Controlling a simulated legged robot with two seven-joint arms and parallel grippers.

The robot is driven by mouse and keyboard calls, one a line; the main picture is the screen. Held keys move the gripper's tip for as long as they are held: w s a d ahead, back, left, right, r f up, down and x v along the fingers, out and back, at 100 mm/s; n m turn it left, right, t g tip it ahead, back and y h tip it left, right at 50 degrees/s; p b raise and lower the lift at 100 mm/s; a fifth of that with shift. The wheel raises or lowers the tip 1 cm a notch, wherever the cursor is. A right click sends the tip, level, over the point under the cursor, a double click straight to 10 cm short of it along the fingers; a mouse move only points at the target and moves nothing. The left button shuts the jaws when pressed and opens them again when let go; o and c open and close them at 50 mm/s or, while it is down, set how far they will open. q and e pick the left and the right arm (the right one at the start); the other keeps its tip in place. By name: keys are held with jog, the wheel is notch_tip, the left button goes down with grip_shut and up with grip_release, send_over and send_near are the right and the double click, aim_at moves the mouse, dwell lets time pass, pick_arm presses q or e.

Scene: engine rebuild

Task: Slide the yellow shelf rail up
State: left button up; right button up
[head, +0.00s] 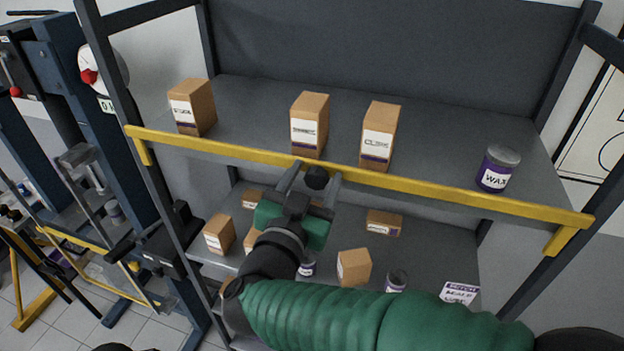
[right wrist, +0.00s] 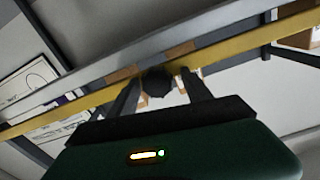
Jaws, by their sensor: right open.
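The yellow shelf rail (head: 430,188) runs across the front of the upper shelf, with a short bent end at each side. It also crosses the right wrist view (right wrist: 235,47) at a slant. My right gripper (head: 316,176) is at the rail, left of its middle, reaching from below and in front. In the right wrist view its two fingers (right wrist: 160,80) are spread apart, with their tips close to the rail. I cannot tell whether they touch it. My left gripper does not show clearly in the head view.
The upper shelf (head: 440,150) holds several cardboard boxes (head: 309,124) and a purple WAX can (head: 497,168) behind the rail. The lower shelf holds more boxes (head: 354,267) and cans near my right arm. Dark posts (head: 130,110) frame the shelf. A blue press (head: 62,75) stands at left.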

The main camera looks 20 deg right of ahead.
jog(key=shift+s+a+f, duration=0.1)
jog(key=shift+s+a, duration=0.05)
jog(key=shift+s, duration=0.05)
jog(key=b+v, duration=0.7)
jog(key=v, duration=0.9)
jog(key=shift+a, duration=0.25)
jog(key=shift+d, duration=0.1)
